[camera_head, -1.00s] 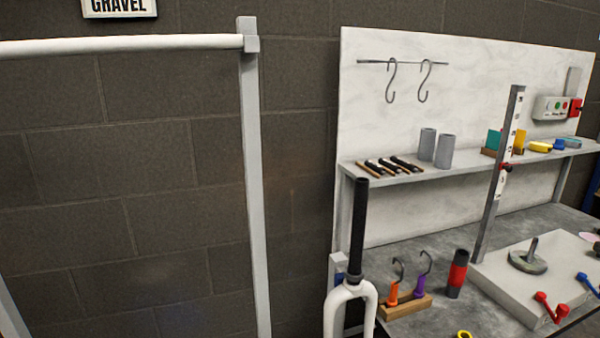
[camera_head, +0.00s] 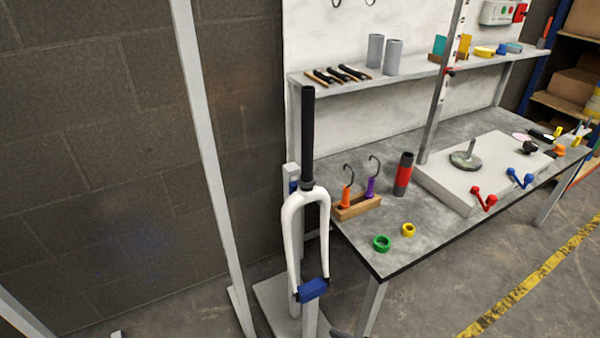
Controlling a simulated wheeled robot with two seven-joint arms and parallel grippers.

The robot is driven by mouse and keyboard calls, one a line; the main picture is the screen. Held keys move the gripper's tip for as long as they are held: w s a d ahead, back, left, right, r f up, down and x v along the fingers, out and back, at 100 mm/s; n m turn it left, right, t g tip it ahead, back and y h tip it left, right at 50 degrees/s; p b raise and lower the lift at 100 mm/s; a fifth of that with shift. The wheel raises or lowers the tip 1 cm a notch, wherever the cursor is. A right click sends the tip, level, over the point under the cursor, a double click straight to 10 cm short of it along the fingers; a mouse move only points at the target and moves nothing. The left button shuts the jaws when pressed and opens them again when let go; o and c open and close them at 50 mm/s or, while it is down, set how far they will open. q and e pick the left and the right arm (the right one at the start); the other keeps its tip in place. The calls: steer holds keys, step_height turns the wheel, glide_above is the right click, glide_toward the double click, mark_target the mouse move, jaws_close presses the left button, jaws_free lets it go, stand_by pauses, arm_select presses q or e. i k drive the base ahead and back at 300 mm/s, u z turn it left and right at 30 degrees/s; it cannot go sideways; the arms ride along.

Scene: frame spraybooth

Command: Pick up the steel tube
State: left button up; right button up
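Two upright grey tubes stand side by side on the shelf: a left grey tube (camera_head: 375,54) and a right grey tube (camera_head: 393,57). Their material cannot be told for sure. A black and red cylinder (camera_head: 403,174) stands upright on the workbench. A white fork (camera_head: 305,215) with a black upright tube (camera_head: 308,135) stands in front of the bench's left end, with a blue block between its lower ends. Neither of my grippers is in view.
The grey workbench (camera_head: 377,240) bears a wooden block with hooked tools (camera_head: 357,207), a green ring (camera_head: 381,243), a yellow ring (camera_head: 408,230) and a pale plate (camera_head: 450,192) with a tall post. A grey frame post (camera_head: 208,150) stands at left. Floor is clear at front right.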

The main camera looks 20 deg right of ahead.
mark_target(405, 166)
steer(key=k, duration=0.5)
steer(key=z, duration=0.75)
steer(key=i, duration=0.4)
steer(key=z, duration=0.5)
